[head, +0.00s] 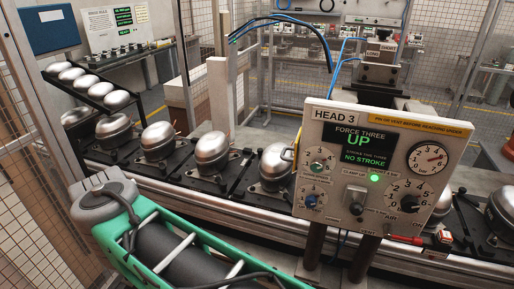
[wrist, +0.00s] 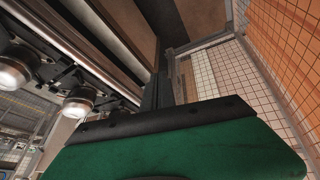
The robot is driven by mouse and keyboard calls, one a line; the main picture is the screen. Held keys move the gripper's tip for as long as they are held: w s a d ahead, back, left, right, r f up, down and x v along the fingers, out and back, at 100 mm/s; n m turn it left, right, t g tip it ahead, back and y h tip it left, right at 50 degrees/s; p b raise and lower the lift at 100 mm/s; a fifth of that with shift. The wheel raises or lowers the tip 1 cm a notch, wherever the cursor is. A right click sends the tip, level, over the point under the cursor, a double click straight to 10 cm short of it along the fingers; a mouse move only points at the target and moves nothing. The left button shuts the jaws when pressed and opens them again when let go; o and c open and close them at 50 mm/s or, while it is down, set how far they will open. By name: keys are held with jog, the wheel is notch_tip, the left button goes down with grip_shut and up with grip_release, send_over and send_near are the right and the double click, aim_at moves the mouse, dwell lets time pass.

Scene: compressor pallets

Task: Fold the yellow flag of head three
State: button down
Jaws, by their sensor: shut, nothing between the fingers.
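The head three panel (head: 372,165) stands at right of centre in the head view, on dark posts in front of the line. Its screen (head: 360,146) reads "FORCE THREE UP" and "NO STROKE", and a green lamp (head: 374,178) is lit below. A yellow strip (head: 425,125) with small print runs along its top right. A small yellow piece (head: 288,154) shows at the panel's left edge; I cannot tell whether it is the flag or how it is folded.
Silver domed compressors (head: 212,150) stand on black pallets along the conveyor behind the panel. A conveyor rail (head: 250,218) runs in front of them.

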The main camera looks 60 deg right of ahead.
aim_at(289, 148)
jog(key=d+r+m+h, duration=0.2)
jog(key=d+r, duration=0.5)
jog(key=d, duration=0.3)
jog(key=s+d+r+m+g+h, duration=0.1)
jog(key=s+d+r+m+g, duration=0.25)
jog(key=s+d+r, duration=0.35)
jog(key=s+d+r+m+g+h, duration=0.2)
jog(key=s+d+r+m, duration=0.2)
jog(key=s+d, duration=0.4)
jog(key=s+d+r+b+x, duration=0.1)
jog(key=b+x, duration=0.4)
jog(key=x, duration=0.7)
jog(key=shift+s+d, duration=0.45)
jog(key=shift+s, duration=0.1)
jog(key=shift+r+n, duration=0.15)
jog(key=shift+n, duration=0.1)
jog(key=shift+s+d+m+g+y+p, duration=0.3)
jog(key=shift+m+g+p, duration=0.1)
jog(key=shift+p, duration=0.3)
